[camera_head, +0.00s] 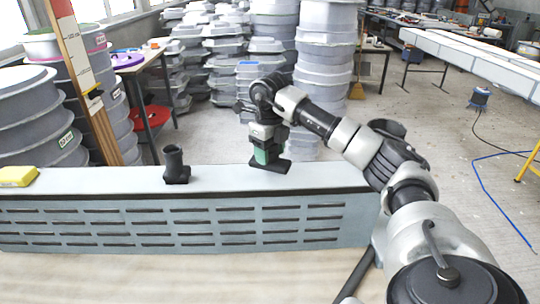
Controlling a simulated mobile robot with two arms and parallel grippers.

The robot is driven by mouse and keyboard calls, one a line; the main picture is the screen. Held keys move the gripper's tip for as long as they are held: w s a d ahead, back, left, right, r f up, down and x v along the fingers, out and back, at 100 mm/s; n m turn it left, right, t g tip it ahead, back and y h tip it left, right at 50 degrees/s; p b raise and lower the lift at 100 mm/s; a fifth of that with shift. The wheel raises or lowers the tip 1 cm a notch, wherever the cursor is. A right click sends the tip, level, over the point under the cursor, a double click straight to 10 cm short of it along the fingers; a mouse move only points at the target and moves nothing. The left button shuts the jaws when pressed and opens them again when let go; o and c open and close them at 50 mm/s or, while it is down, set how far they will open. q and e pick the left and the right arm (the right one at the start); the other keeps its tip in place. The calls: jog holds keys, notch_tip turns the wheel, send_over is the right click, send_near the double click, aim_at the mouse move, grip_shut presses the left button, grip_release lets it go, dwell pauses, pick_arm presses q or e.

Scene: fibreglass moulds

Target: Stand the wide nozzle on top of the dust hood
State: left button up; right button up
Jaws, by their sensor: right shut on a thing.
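The dust hood (180,222) is a long grey-blue box with rows of dark slots on its front and a flat pale top. My right gripper (266,150) points down over the right half of the hood's top. It is shut on the wide nozzle (271,166), a dark piece with a broad flat foot. The nozzle's foot is at the hood's top surface; I cannot tell whether it touches or hangs just above. The gripper hides the nozzle's upper part. My left gripper is not in view.
A dark elbow-shaped pipe piece (176,166) stands on the hood's top, left of the nozzle. A yellow block (17,176) lies at the hood's left end. The top between pipe piece and nozzle is clear. Stacked grey moulds (325,60) stand behind.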

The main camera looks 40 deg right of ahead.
aim_at(270, 160)
notch_tip(270, 160, down, 2)
jog(key=shift+f+p, duration=0.15)
jog(key=shift+p, duration=0.3)
jog(key=shift+d+f, duration=0.1)
jog(key=shift+f, duration=0.15)
jog(key=shift+f, duration=0.15)
jog(key=o, duration=1)
